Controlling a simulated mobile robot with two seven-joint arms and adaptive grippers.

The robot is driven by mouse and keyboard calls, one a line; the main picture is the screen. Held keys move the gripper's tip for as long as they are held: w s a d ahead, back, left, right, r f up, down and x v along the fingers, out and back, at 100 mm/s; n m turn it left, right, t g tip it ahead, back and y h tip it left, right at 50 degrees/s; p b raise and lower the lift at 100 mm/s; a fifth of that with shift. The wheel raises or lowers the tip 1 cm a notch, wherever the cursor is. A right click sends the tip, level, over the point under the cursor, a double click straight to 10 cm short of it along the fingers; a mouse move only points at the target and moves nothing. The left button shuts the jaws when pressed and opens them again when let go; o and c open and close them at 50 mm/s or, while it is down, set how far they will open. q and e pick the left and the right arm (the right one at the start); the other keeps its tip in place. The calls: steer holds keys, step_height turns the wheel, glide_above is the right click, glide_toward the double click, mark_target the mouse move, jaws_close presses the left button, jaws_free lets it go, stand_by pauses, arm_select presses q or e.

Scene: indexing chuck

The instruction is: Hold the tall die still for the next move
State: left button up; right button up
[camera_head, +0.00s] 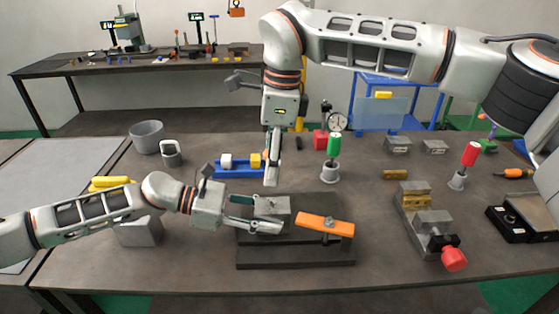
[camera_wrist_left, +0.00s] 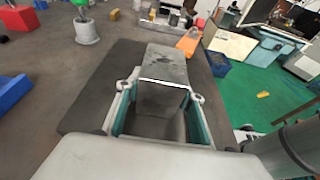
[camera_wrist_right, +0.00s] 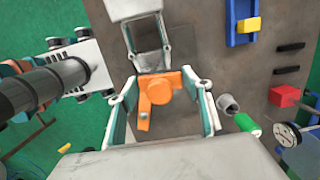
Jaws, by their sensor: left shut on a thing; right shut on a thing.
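A grey block (camera_head: 273,205), which I take for the tall die, stands on the dark fixture base (camera_head: 270,262). My left gripper (camera_head: 267,213) is shut on it, one finger on each side; the left wrist view shows the block (camera_wrist_left: 165,65) between the pads. My right gripper (camera_head: 272,183) points down above and behind the block. In the right wrist view its fingers (camera_wrist_right: 166,84) stand apart, with an orange handle (camera_wrist_right: 158,92) showing between them. In the head view that handle (camera_head: 325,224) lies right of the gripper, clear of its fingertips. What the right jaws hold is unclear.
A blue tray (camera_head: 232,171) sits behind the fixture. A green-handled tool (camera_head: 333,146) stands in a cup behind right. A vise-like device with a red knob (camera_head: 454,259) stands right. A grey bin (camera_head: 147,136) stands at back left. The front table edge is clear.

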glide_above(272, 199)
steer(key=shift+f, duration=2.55)
steer(key=shift+f, duration=1.05)
steer(key=shift+s, duration=0.1)
steer(key=shift+s+r, duration=0.1)
steer(key=shift+s, duration=1.8)
steer(key=shift+w+d+f, duration=0.1)
steer(key=shift+w+f, duration=0.15)
steer(key=shift+w, duration=0.75)
steer(key=shift+w+d+f, duration=0.1)
steer(key=shift+w+f, duration=0.1)
steer(key=shift+w, duration=0.75)
steer(key=shift+c, duration=0.6)
